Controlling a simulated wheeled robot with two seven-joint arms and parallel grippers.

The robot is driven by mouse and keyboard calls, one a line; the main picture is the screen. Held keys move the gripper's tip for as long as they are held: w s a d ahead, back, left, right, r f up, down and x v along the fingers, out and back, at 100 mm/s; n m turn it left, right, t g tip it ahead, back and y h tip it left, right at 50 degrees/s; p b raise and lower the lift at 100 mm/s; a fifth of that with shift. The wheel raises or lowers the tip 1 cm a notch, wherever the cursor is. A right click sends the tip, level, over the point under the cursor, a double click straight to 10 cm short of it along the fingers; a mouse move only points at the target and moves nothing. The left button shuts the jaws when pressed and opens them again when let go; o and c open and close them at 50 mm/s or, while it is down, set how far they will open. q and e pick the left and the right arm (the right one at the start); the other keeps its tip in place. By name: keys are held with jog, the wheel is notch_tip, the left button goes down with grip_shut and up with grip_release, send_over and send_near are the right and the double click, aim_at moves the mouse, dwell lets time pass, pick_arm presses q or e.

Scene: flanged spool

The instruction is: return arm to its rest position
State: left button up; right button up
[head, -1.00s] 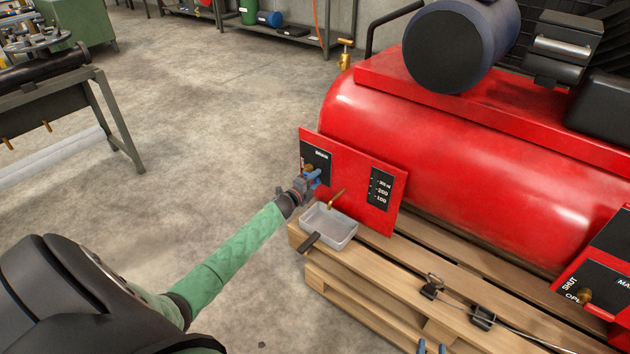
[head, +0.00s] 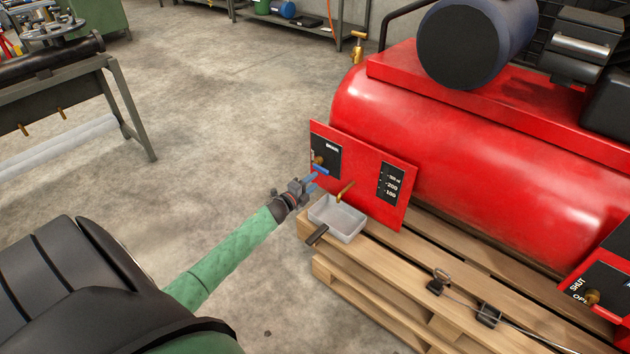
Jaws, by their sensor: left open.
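My left arm in its green sleeve reaches in from the lower left. The fingers look empty and slightly apart from the handle, though the gap is small. My right gripper is not in view.
A grey tray (head: 350,213) with a dark handle sits on the wooden pallet (head: 400,275) under a brass spout (head: 345,190). The red compressor tank (head: 450,150) fills the right. A metal bench (head: 120,90) stands at the left. Concrete floor (head: 220,130) between is clear.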

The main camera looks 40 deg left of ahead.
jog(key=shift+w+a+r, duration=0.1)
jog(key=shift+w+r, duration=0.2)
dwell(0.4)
